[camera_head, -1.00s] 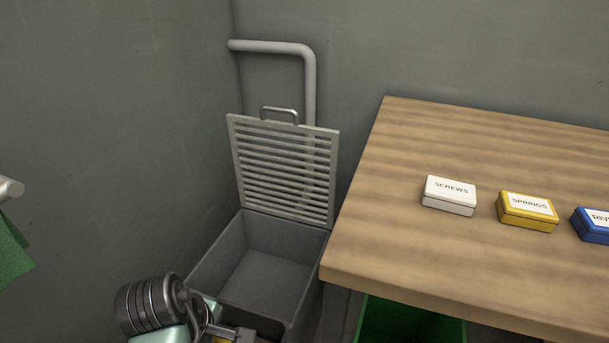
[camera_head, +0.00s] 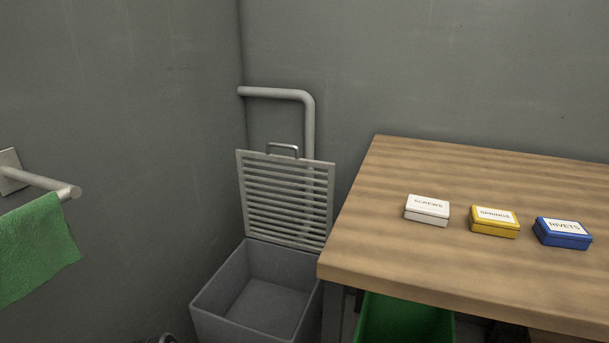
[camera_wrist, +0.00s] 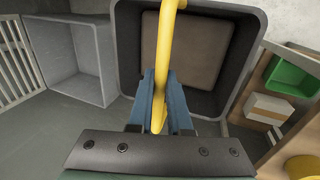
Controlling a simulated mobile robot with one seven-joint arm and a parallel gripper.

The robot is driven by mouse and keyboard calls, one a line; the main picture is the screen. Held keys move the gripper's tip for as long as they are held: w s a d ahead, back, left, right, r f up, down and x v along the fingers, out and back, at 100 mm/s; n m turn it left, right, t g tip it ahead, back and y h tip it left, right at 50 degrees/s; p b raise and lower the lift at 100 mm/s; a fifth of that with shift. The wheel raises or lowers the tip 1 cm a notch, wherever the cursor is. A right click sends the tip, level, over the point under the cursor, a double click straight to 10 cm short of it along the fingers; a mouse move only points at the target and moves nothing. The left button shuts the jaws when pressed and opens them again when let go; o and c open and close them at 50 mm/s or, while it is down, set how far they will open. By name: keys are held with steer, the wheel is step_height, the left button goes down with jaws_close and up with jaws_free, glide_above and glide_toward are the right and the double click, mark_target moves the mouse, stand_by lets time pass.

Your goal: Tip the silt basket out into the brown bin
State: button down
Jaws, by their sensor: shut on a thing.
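My gripper (camera_wrist: 160,88) is shut on a yellow handle (camera_wrist: 165,40) in the wrist view. Beyond the handle is a dark grey, square-mouthed container with a flat brown layer inside, which looks like the silt basket (camera_wrist: 240,55). Where the handle joins it is out of view. I cannot make out a brown bin in either view. In the head view my gripper and the basket do not show.
The open grey pit box (camera_head: 215,295) looks empty, its slatted grate (camera_head: 287,195) raised against the wall. It also shows in the wrist view (camera_wrist: 80,50). A wooden bench (camera_head: 400,265) with three labelled boxes stands right, a green bin (camera_head: 405,322) beneath. A green cloth (camera_head: 38,250) hangs left.

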steer(key=shift+s+f, duration=0.1)
steer(key=shift+f, duration=0.05)
steer(key=d+f+m+g+h+b, duration=0.1)
steer(key=d+f+m+g+b, duration=0.1)
steer(key=d+f+m+b, duration=0.6)
steer(key=d+f+m+g+h+b, duration=0.1)
steer(key=d+f+m+b, duration=0.4)
steer(key=f, duration=0.6)
steer(key=s+r+p, duration=0.3)
steer(key=r+p, duration=1.4)
steer(key=p, duration=0.2)
steer(key=s+d+r+m+p, duration=0.1)
steer(key=s+r+p, duration=0.3)
steer(key=r+p, duration=1.4)
steer(key=shift+s+r+p, duration=0.15)
steer(key=shift+r+p, duration=0.2)
steer(key=shift+p, duration=0.6)
steer(key=shift+d, duration=0.1)
